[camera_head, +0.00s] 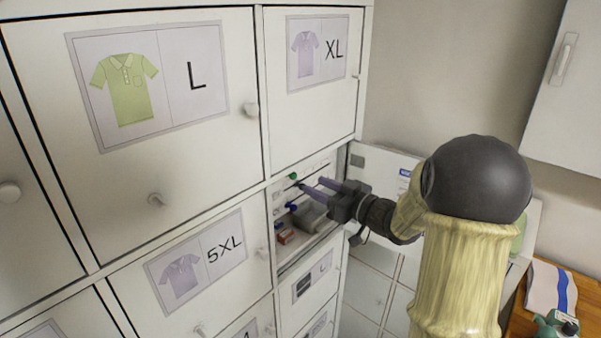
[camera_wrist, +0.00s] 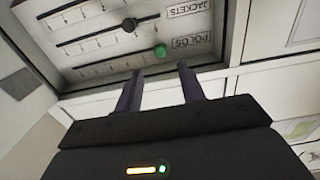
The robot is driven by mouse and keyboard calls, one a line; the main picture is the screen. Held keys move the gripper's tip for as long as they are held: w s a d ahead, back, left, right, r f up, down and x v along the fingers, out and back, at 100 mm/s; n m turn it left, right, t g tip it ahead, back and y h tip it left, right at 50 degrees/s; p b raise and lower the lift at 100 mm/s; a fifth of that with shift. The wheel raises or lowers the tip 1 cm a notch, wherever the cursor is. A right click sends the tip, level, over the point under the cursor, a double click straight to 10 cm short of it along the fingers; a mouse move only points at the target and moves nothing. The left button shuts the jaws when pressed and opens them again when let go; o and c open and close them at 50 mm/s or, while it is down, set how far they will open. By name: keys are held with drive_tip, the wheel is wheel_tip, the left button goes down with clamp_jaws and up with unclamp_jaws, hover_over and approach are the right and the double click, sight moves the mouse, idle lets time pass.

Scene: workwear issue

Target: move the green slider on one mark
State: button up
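The green slider (camera_wrist: 160,50) is a round knob on the slot nearest the POLOS label (camera_wrist: 191,46), at that slot's label end in the wrist view. In the head view the green slider (camera_head: 293,176) shows small inside the open compartment. My gripper (camera_wrist: 157,80) is open, its two fingers pointing at the panel just short of the green knob, with nothing between them. In the head view my gripper (camera_head: 307,186) reaches into the compartment. A dark knob (camera_wrist: 129,25) sits on the neighbouring slot by the JACKETS label (camera_wrist: 188,9). Marks line each slot.
The compartment (camera_head: 275,215) holds a blue knob (camera_head: 291,207) and a reddish object (camera_head: 286,236) below my gripper. Closed doors marked L (camera_head: 195,100), XL (camera_head: 334,75) and 5XL (camera_head: 225,270) surround it. An open door (camera_head: 375,165) stands behind my gripper.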

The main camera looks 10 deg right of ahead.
sight(295, 176)
drive_tip(key=p+x, duration=0.2)
drive_tip(key=x, duration=0.4)
drive_tip(key=shift+w+a, duration=0.25)
drive_tip(key=shift+w, duration=0.05)
drive_tip(key=shift+c, duration=0.2)
clamp_jaws()
